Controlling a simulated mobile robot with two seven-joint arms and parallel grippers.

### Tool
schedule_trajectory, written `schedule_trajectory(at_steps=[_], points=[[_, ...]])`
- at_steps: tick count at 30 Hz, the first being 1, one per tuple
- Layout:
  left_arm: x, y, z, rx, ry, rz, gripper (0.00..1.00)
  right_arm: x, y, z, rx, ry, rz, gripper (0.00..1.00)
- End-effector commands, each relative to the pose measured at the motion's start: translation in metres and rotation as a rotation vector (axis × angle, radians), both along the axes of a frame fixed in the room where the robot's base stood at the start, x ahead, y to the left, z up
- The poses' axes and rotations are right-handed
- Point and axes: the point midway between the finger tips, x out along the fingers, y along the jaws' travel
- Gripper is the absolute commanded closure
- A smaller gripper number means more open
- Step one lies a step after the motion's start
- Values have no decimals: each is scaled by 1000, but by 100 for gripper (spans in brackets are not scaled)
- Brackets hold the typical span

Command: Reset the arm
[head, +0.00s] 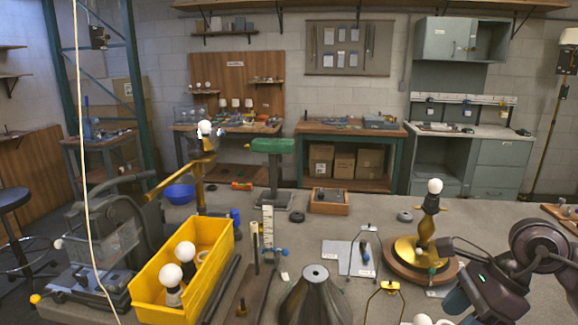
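My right arm comes in from the lower right. Its dark gripper (448,262) points left beside the brass lamp, with its fingers seemingly apart and nothing seen between them. I cannot tell whether it touches the lamp. The lamp has a brass stem (426,231), a round wooden base (418,262) and a white bulb (435,186) upright on top. My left gripper is not in view.
A yellow bin (184,270) holds white bulbs. A dark cone shade (316,297) stands at the front middle. A green-topped stand (273,147), a blue bowl (179,194) and a wooden tray (329,201) are farther back. Bare tabletop (365,212) lies behind the lamp.

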Motion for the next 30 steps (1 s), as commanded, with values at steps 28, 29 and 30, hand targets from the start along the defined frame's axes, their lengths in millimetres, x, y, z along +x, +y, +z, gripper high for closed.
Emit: schedule_trajectory(at_steps=[28, 29, 30], points=[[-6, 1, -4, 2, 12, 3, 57, -7, 32, -142, 2063, 1152, -1659, 52], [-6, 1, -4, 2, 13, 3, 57, -13, 28, -157, 2111, 1207, -1748, 52], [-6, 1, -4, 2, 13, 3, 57, -22, 24, -177, 2167, 1282, -1869, 52]])
